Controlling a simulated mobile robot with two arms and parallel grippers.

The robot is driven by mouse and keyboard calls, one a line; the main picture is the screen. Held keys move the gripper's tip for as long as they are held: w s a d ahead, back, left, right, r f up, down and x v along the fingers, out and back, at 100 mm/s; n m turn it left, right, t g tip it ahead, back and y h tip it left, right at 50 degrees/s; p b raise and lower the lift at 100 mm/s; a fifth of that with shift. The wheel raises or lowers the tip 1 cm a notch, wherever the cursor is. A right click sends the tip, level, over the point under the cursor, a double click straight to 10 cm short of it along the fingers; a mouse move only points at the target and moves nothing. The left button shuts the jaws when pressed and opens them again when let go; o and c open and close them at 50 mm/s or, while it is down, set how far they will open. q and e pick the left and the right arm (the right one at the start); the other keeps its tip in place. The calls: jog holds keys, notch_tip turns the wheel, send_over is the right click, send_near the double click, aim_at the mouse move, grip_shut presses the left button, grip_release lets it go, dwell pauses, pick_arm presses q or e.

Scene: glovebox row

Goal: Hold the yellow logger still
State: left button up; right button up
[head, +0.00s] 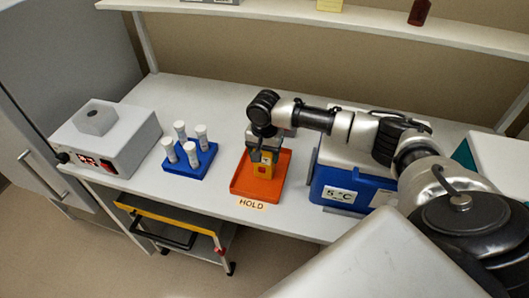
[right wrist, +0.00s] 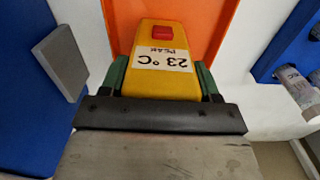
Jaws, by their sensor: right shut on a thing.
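The yellow logger (head: 264,168) stands over the orange tray (head: 243,186), which has a HOLD label at its front edge. My right gripper (head: 264,150) reaches down from above and is shut on the logger. In the right wrist view the logger (right wrist: 162,62) shows a red button and a label reading 23 °C, and the gripper's fingers (right wrist: 162,80) press on both its sides. The orange tray (right wrist: 205,22) lies behind it. I cannot tell whether the logger touches the tray. My left gripper is not in view.
A blue rack (head: 190,163) with several white-capped tubes stands left of the tray. A grey device (head: 125,140) with a red display is farther left. A blue box (head: 325,182) labelled 5 °C stands right of the tray, under my right arm. A shelf (head: 300,18) runs along the back.

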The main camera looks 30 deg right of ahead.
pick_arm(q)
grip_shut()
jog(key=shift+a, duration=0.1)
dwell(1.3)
